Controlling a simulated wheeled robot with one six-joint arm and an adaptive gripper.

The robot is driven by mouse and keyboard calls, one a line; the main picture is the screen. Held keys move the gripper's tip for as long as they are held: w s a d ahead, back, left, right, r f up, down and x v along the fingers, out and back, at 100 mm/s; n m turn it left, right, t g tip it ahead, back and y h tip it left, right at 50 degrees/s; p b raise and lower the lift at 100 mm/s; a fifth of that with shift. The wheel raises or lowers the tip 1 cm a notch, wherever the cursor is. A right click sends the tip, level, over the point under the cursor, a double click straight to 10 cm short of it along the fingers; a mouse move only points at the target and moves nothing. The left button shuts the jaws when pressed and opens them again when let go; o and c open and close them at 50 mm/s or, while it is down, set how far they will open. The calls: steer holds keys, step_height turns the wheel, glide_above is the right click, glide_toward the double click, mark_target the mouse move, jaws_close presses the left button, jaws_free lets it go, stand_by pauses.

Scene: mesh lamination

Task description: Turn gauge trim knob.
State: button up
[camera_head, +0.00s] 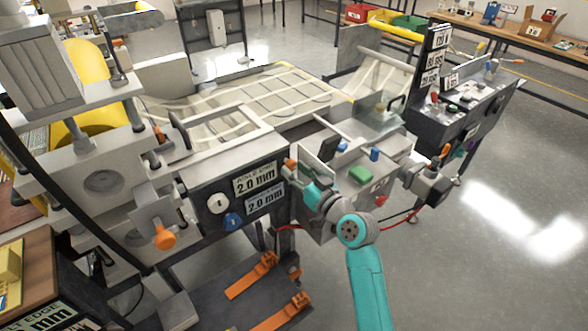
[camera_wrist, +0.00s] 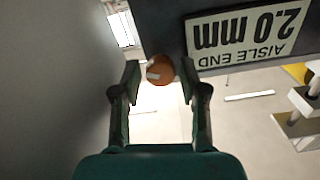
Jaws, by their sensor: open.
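A round orange knob (camera_wrist: 160,69) with a pale mark sits at the edge of the dark panel, beside the "AISLE END 2.0 mm" label (camera_wrist: 248,30). It also shows in the head view (camera_head: 290,163). My gripper (camera_wrist: 160,77) is open, with one fingertip on each side of the knob. I cannot tell whether either finger touches it. In the head view my gripper (camera_head: 301,178) is partly hidden by my teal wrist. The dark panel (camera_head: 202,185) also carries a white knob (camera_head: 217,203) and a blue knob (camera_head: 233,221).
A grey upright plate (camera_head: 318,162) stands close beside my gripper. A box with a green button (camera_head: 360,174) and a red knob (camera_head: 381,200) lies to the right. Orange straps (camera_head: 252,275) lie on a dark low platform below. Open floor lies at the right.

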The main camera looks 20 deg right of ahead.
steer(key=shift+w+a, duration=0.2)
steer(key=shift+w, duration=0.35)
jaws_close()
steer(key=shift+m, duration=0.8)
jaws_free()
steer(key=v, duration=1.2)
